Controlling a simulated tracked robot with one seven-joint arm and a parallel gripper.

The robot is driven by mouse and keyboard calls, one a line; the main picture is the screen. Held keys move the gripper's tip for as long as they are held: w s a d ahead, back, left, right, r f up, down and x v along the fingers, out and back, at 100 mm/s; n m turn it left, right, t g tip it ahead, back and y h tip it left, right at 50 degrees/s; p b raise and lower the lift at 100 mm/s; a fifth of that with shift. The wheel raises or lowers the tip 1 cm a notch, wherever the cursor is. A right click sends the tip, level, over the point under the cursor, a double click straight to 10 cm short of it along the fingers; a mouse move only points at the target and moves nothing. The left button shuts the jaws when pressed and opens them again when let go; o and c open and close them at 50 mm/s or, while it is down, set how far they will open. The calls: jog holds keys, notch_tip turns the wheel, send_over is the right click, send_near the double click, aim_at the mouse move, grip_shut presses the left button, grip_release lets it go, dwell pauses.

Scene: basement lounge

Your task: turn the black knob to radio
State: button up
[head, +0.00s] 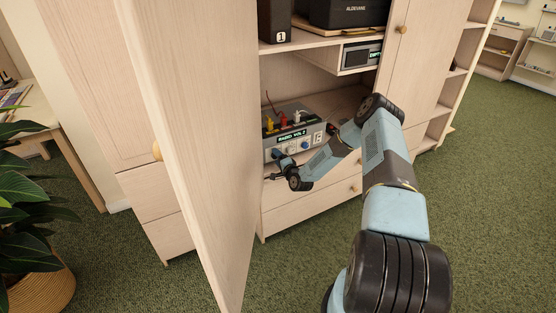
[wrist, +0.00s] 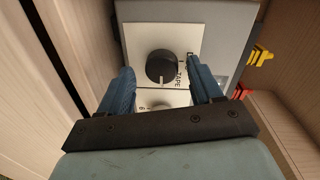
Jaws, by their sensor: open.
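The black knob (wrist: 160,67) is round and sits on a white plate on the grey unit's front, in the wrist view. The word TAPE is printed beside it; I cannot make out which way its pointer faces. My gripper (wrist: 162,75) is open, with one blue finger on each side of the knob. I cannot tell whether either finger touches it. In the head view the grey unit (head: 308,127) stands in the cabinet, and its lit display (head: 292,136) seems to read RADIO VOL 2. My gripper (head: 281,168) is at the unit's left front there and hides the black knob.
An open cabinet door (head: 200,130) stands left of my arm. A shelf (head: 310,58) with a small display box (head: 360,56) is above the unit. Red and yellow plugs (head: 268,124) stick up from the unit's top. Green carpet is clear at right.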

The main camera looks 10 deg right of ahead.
jog(key=f+v, duration=0.1)
jog(key=v, duration=1.2)
jog(key=shift+s+r, duration=0.4)
jog(key=shift+d, duration=0.15)
notch_tip(320, 180, up, 9)
jog(key=w+n+g, duration=0.3)
jog(key=n, duration=0.2)
jog(key=s+r+n+g+h, duration=0.1)
jog(key=s+r+n+g, duration=0.15)
jog(key=r, duration=0.65)
jog(key=s+r+n+g+h, duration=0.15)
jog(key=s+r, duration=0.25)
jog(key=r, duration=0.5)
jog(key=s+r+n+g+h, duration=0.1)
jog(key=s+r+n+h, duration=0.15)
jog(key=r, duration=0.75)
jog(key=s+a+r+g, duration=0.1)
jog(key=s+r, duration=0.7)
jog(key=s, duration=0.5)
jog(key=s+a+r+g, duration=0.1)
jog(key=s+a+r, duration=0.1)
jog(key=s+r, duration=0.85)
jog(key=s+a+f+n+g, duration=0.1)
jog(key=s, duration=1.3)
jog(key=shift+a+y, duration=0.15)
jog(key=shift+y, duration=0.15)
